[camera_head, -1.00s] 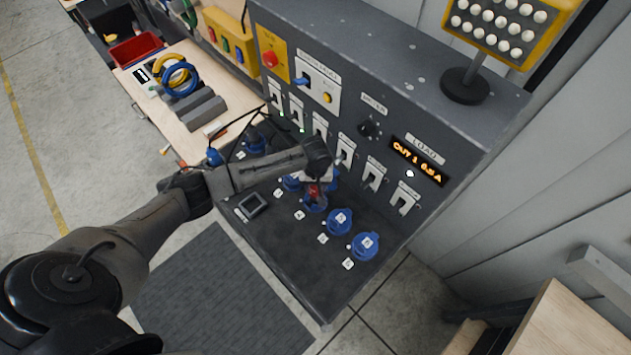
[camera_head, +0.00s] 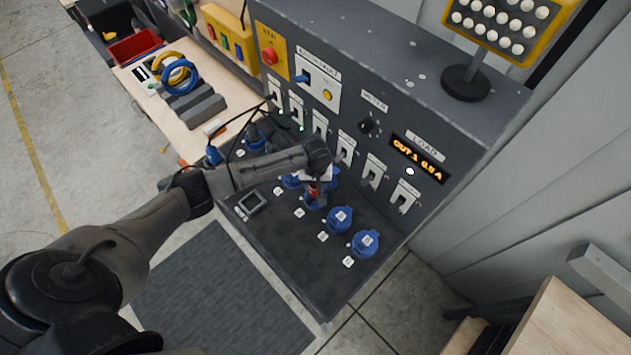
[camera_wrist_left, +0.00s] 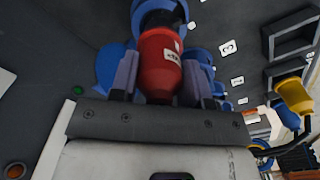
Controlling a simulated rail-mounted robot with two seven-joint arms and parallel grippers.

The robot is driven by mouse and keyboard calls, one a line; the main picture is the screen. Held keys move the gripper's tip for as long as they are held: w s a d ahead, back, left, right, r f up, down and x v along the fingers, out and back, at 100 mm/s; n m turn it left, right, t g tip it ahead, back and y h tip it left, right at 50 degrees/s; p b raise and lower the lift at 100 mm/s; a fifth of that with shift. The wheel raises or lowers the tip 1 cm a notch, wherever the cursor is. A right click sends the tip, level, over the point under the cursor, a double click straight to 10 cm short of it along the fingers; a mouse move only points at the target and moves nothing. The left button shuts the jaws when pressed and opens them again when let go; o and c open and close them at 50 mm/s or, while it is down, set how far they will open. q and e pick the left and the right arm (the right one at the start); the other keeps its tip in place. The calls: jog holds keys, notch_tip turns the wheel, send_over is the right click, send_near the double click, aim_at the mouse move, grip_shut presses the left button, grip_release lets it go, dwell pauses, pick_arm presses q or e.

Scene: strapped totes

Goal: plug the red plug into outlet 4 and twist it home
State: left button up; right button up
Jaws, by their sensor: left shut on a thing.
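The red plug (camera_wrist_left: 160,68) is between the two fingers of my left gripper (camera_wrist_left: 155,80), which is shut on it. Its dark nose points into the blue collar of an outlet (camera_wrist_left: 183,8) in the left wrist view; how deep it sits I cannot tell. In the head view the red plug (camera_head: 313,188) shows small under my left gripper (camera_head: 316,182), upright over the blue outlet (camera_head: 309,203) third from the right end visible. My wrist partly hides it. The outlet's own number is too small to read. My right gripper is not in view.
Two free blue outlets (camera_head: 339,218) and (camera_head: 365,243) stand to the right on the dark bench panel. Switches line the upright face, with a lit load display (camera_head: 418,159). A small meter (camera_head: 251,202) lies left. Cables run to blue plugs (camera_head: 214,155) farther left.

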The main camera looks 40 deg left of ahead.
pick_arm(q)
jog(key=shift+f, duration=0.35)
jog(key=shift+f+b, duration=0.3)
jog(key=shift+f, duration=0.15)
jog(key=shift+f, duration=0.6)
dwell(0.5)
jog(key=shift+f+b, duration=0.35)
jog(key=shift+b, duration=0.05)
jog(key=shift+r+m+p, duration=0.1)
jog(key=shift+m+p, duration=0.25)
jog(key=shift+m, duration=0.15)
jog(key=shift+m+p, duration=0.35)
jog(key=shift+m, duration=0.55)
